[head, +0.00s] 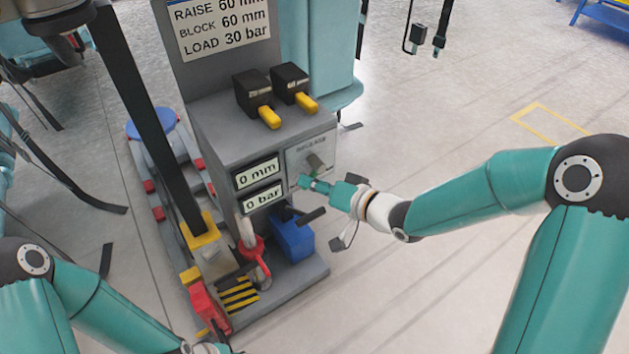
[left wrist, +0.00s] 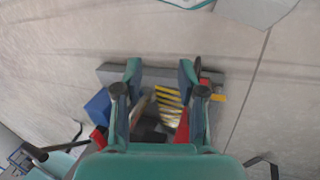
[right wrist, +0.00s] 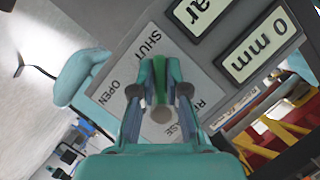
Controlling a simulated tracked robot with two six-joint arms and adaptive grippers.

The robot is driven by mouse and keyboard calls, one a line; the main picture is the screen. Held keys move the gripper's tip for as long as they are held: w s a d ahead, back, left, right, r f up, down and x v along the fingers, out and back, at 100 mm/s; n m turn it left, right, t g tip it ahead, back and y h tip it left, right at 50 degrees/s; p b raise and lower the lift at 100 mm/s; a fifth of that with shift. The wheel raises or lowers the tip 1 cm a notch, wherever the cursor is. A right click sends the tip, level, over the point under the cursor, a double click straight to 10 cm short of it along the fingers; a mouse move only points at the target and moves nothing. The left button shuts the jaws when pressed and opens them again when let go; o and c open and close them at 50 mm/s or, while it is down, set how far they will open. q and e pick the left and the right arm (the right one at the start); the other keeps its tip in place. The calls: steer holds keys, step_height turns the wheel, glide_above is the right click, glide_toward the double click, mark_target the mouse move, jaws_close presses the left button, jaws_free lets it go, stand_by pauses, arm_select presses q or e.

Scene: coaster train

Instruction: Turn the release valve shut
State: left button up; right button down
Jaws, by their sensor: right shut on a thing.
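The release valve has a green lever (head: 316,162) on a light plate marked RELEASE (head: 300,158), on the front of the grey console. In the right wrist view the plate (right wrist: 118,75) carries the words SHUT and OPEN, and the lever (right wrist: 160,84) stands between my right fingers. My right gripper (head: 308,182) is shut on this lever, and it also shows in the right wrist view (right wrist: 159,68). The lever's exact angle is partly hidden by the fingers. My left gripper (left wrist: 161,78) is open and empty, above the console's base; the head view shows only its arm's end at the bottom edge.
The console displays (head: 258,173) read 0 mm and 0 bar. Two black blocks with yellow levers (head: 270,117) sit on its top. A blue box (head: 293,238), a red jack part (head: 208,307) and a black post (head: 150,120) stand nearby.

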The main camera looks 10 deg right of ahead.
steer(key=shift+w+d+r, duration=0.1)
steer(key=c, duration=1.2)
jaws_free()
steer(key=v, duration=1.2)
